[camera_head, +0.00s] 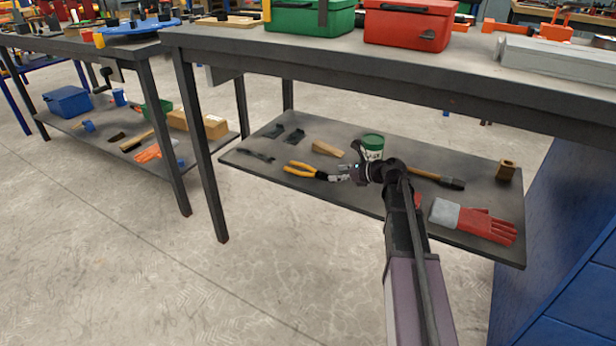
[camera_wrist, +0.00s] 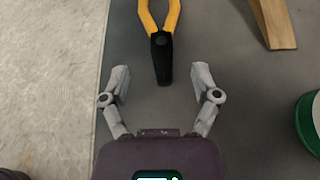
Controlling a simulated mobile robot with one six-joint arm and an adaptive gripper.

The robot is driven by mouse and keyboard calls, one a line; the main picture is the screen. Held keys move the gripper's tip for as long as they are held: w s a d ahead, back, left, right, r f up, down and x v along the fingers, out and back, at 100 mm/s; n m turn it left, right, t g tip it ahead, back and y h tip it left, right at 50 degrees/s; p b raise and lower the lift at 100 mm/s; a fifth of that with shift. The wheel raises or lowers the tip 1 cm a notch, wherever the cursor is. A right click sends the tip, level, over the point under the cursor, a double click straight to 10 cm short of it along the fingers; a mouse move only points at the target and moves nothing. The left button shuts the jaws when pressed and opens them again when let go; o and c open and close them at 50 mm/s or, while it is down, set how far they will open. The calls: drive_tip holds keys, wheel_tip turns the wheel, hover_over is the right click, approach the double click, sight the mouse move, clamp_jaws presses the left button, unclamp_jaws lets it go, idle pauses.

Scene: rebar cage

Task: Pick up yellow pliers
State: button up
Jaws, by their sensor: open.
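The yellow pliers (camera_head: 306,170) have yellow handles and a dark head. They lie on the dark lower shelf (camera_head: 300,129) of the workbench, near its front edge, with the head toward my gripper. My gripper (camera_head: 343,172) is at the right of the pliers, just by the head. In the wrist view the pliers (camera_wrist: 161,38) lie ahead, with the dark nose pointing back at me between the fingertips. My gripper (camera_wrist: 160,78) is open there, one finger on each side of the nose, with no visible contact. The height above the shelf is hard to tell.
A wooden wedge (camera_head: 327,149) and a green-and-white can (camera_head: 372,147) stand behind the pliers. A hammer (camera_head: 437,179), red gloves (camera_head: 487,225) and a wooden block (camera_head: 506,171) lie to the right. The bench top (camera_head: 330,62) hangs above the shelf.

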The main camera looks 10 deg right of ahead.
sight(318, 174)
drive_tip(key=shift+w+a+f, duration=0.2)
drive_tip(key=shift+w+a, duration=0.1)
drive_tip(key=shift+a, duration=0.15)
drive_tip(key=shift+b+x, duration=1.1)
drive_tip(key=shift+x, duration=1.5)
drive_tip(key=shift+w+d+f, duration=0.1)
clamp_jaws()
